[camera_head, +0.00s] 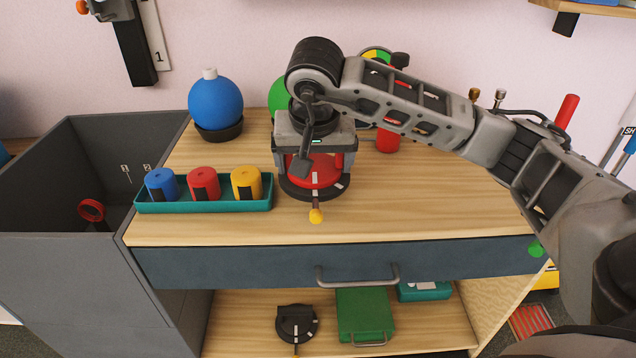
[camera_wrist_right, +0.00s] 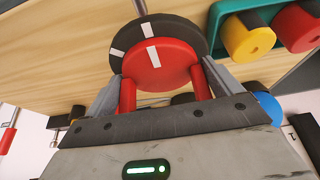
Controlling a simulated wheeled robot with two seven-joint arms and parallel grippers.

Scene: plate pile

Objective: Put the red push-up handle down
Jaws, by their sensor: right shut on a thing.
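The red push-up handle (camera_head: 328,172) has a round red base with white marks, and it is under my right gripper (camera_head: 315,168) on the table. In the right wrist view the red handle (camera_wrist_right: 160,66) shows its disc and two red posts between the fingers of the right gripper (camera_wrist_right: 163,80). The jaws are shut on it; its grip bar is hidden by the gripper. The handle is over a black disc (camera_head: 342,188) with white marks and a yellow-tipped stick. I cannot tell whether the two touch. My left gripper is not in view.
A teal tray (camera_head: 205,207) with blue, red and yellow cylinders stands left of the gripper. A blue ball (camera_head: 215,103) on a black base and a partly hidden green ball (camera_head: 281,96) stand behind. A grey bin (camera_head: 55,215) is at left.

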